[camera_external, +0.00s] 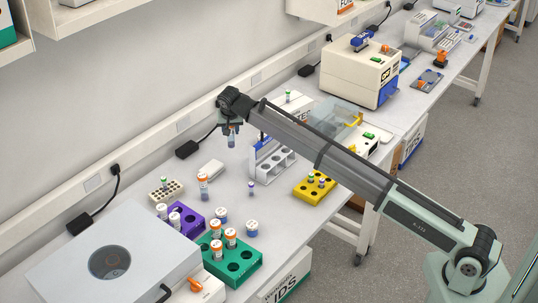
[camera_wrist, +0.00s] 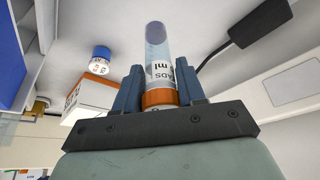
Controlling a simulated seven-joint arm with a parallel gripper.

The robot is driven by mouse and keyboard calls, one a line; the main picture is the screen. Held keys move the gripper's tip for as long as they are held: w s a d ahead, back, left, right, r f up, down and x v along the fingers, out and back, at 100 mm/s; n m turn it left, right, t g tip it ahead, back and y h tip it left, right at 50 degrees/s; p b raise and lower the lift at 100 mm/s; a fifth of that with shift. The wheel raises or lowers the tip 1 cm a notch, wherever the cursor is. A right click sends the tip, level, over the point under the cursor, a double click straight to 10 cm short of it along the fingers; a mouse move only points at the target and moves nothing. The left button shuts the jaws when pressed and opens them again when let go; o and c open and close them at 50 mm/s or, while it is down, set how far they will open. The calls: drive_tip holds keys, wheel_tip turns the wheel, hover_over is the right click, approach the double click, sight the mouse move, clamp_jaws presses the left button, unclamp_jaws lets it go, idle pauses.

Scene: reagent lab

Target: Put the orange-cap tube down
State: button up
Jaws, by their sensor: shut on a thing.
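My gripper (camera_external: 230,124) hangs above the back part of the bench, near the wall. It is shut on the orange-cap tube (camera_external: 232,138), which hangs below the fingers clear of the bench. In the wrist view the tube (camera_wrist: 157,50) stands out between the two blue-grey fingers of my gripper (camera_wrist: 160,78). Its orange cap lies at the fingers, and its clear body with printed label points away from my gripper. The tube's far end is free.
Purple (camera_external: 185,221) and green (camera_external: 248,266) racks hold tubes at the front left. Another orange-capped tube (camera_external: 203,187) stands on the bench. A black adapter (camera_external: 187,149) lies by the wall.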

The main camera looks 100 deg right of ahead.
sight(231, 140)
drive_tip(key=shift+f, duration=2.75)
drive_tip(key=shift+f, duration=0.15)
drive_tip(key=o, duration=1.1)
drive_tip(key=v, duration=1.2)
